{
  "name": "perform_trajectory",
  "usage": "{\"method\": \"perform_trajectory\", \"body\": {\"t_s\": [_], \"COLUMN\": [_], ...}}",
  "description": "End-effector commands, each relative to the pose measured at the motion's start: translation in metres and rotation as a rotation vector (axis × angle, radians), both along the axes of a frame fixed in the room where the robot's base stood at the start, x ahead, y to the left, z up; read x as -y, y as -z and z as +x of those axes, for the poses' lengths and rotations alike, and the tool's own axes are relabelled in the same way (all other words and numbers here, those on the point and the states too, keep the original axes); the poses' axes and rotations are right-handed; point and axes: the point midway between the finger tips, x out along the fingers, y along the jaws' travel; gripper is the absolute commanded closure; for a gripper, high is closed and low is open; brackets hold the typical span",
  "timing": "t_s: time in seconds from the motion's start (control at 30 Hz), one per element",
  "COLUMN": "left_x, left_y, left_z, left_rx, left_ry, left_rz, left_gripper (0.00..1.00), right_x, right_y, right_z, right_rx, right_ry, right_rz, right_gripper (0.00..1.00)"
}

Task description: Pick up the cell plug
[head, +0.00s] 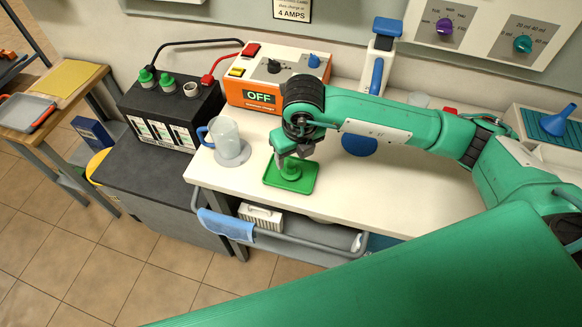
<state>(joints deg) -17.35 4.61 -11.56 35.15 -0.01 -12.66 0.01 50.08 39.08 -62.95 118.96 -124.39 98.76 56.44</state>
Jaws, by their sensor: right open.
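A green cell plug (291,171) stands in a small green tray (272,183) on the white bench. My right gripper (292,154) points down just above the plug, with its jaws open. The fingers overlap the plug's top in the picture, so I cannot tell whether they touch it. A black battery (172,118) at the left has two green plugs (147,76) on top and one uncovered pale opening (191,89). My left gripper is not in view.
A clear mug with a blue handle (227,138) stands on a grey disc left of the tray. Behind is an orange and white charger (262,76) marked OFF, with red and black cables to the battery.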

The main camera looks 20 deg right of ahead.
Motion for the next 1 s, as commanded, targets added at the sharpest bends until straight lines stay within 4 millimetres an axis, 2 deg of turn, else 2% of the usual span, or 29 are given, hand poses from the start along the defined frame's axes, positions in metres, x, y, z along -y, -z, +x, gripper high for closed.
{"method": "perform_trajectory", "body": {"t_s": [0.17,0.3,0.43,0.73,0.9,1.0], "left_x": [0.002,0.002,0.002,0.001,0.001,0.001], "left_y": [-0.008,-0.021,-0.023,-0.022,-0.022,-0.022], "left_z": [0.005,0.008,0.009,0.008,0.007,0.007], "left_rx": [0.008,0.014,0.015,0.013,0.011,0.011], "left_ry": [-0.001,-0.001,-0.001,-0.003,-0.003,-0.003], "left_rz": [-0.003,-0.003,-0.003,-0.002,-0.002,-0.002], "left_gripper": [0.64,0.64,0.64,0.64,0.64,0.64], "right_x": [-0.002,-0.005,-0.005,-0.005,-0.006,-0.006], "right_y": [0.011,0.032,0.049,0.055,0.055,0.055], "right_z": [0.002,0.005,0.008,0.009,0.009,0.009], "right_rx": [-0.003,-0.005,-0.003,0.000,0.000,0.000], "right_ry": [-0.001,-0.001,0.000,-0.002,-0.002,-0.002], "right_rz": [0.000,-0.001,0.001,0.001,0.001,0.001], "right_gripper": [0.41,0.41,0.41,0.41,0.73,0.74]}}
